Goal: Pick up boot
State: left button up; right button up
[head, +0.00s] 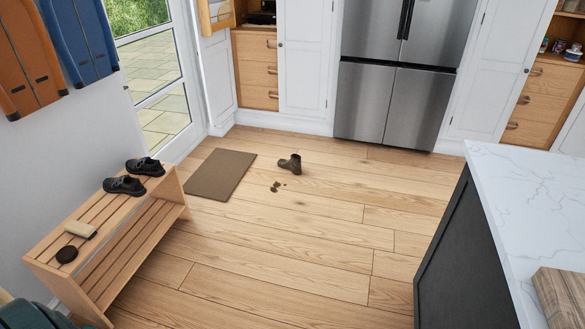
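A single dark brown boot (290,164) stands upright on the wooden floor near the middle of the head view, to the right of the brown doormat. Neither my left nor my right gripper shows in this view.
A slatted wooden bench (106,222) on the left holds dark shoes (124,185), a brush (80,230) and a round dark item (67,254). A doormat (220,175) lies by the glass door. A marble-topped island (530,210) stands right. The floor between is clear.

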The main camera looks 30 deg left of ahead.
aim_at(294, 165)
jog(key=i+j+u, duration=0.35)
jog(key=i, duration=0.15)
jog(key=i+j+u, duration=0.2)
jog(key=i+u, duration=0.15)
jog(key=i, duration=0.15)
jog(key=i+j+u, duration=0.1)
jog(key=i+u, duration=0.25)
jog(key=i, duration=0.2)
